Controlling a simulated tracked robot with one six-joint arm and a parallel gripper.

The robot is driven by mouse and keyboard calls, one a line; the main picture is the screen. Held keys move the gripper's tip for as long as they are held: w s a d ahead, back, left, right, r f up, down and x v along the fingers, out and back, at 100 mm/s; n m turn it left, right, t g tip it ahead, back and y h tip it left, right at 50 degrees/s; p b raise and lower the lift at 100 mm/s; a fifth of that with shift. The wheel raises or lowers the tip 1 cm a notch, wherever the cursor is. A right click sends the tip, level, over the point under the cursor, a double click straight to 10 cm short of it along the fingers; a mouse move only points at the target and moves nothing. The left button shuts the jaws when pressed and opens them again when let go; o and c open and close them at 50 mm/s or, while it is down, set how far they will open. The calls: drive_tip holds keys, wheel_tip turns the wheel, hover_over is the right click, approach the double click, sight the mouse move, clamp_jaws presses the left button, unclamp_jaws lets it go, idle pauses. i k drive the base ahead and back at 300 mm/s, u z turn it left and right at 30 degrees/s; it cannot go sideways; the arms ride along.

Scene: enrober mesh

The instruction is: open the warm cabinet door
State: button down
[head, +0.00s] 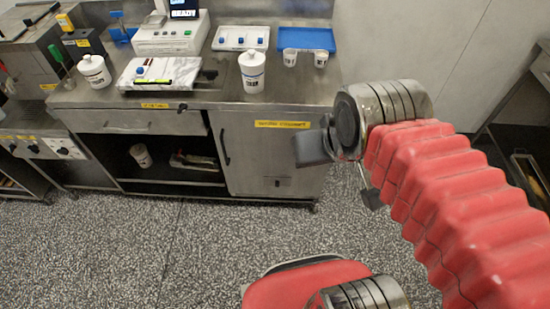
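The warm cabinet door (262,160) is a flat steel panel on the right part of the bench front, and it looks shut. A yellow label (283,124) is near its top. Its dark upright handle (222,147) is along its left edge. My gripper (341,173) is to the right of the door in the picture, well apart from the handle. Its two dark fingers show spread apart with nothing between them. The gripper's near finger overlaps the door's upper right corner in the picture.
An open dark shelf (110,160) with a white tub (141,155) is left of the door. A drawer (140,122) is above it. A white jar (252,72), a blue tray (306,39) and other items stand on the steel bench top. The speckled floor (150,250) in front is clear.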

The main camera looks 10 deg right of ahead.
sight(252, 146)
drive_tip(key=z, duration=0.05)
drive_tip(key=i, duration=0.95)
drive_tip(key=u, duration=0.3)
drive_tip(key=k, duration=0.7)
drive_tip(key=u, duration=0.6)
drive_tip(key=k, duration=0.65)
drive_tip(key=u, duration=0.55)
drive_tip(key=i, duration=1.4)
drive_tip(key=u, duration=0.35)
